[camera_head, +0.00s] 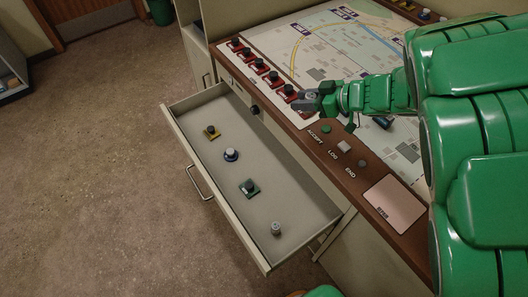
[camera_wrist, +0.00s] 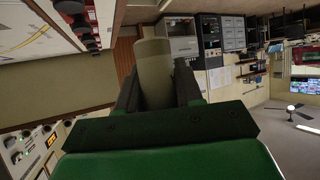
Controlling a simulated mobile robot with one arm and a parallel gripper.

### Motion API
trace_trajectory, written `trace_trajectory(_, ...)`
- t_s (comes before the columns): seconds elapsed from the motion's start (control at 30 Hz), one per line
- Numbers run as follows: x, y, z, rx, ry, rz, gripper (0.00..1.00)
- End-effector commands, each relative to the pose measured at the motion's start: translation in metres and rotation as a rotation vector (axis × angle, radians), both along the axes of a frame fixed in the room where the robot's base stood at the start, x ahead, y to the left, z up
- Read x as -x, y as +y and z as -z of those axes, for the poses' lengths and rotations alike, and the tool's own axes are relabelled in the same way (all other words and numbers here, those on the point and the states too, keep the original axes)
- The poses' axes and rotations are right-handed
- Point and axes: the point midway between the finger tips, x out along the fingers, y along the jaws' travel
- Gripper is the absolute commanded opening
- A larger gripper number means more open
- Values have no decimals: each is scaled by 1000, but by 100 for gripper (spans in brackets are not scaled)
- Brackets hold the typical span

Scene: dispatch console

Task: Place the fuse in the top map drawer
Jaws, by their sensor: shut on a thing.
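My gripper (camera_head: 312,99) is over the console's front edge, beside the row of red-based knobs. In the wrist view its dark fingers (camera_wrist: 157,85) are shut on a grey-beige cylinder, which looks like the fuse (camera_wrist: 154,60). The fingers hide its lower part, and it is hard to make out in the head view. The map drawer (camera_head: 180,152) is pulled open below the console top, to the left of and below my gripper.
The console top carries a map (camera_head: 345,45), a row of red-based black knobs (camera_head: 259,64), and a green button (camera_head: 325,128) among the labelled buttons. A pale pad (camera_head: 395,196) is at the right. Bare drawer floor shows between the pieces. The carpet (camera_head: 95,170) at left is clear.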

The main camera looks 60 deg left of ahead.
Motion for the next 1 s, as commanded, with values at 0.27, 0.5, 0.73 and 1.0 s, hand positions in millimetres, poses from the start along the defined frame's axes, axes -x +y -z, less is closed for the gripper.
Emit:
trace_trajectory(0.27,48,41,29,3,5,-46,4)
trace_trajectory(0.5,93,67,58,2,6,-85,4)
trace_trajectory(0.73,132,84,86,1,7,-114,4)
trace_trajectory(1.0,155,79,143,10,9,-44,4)
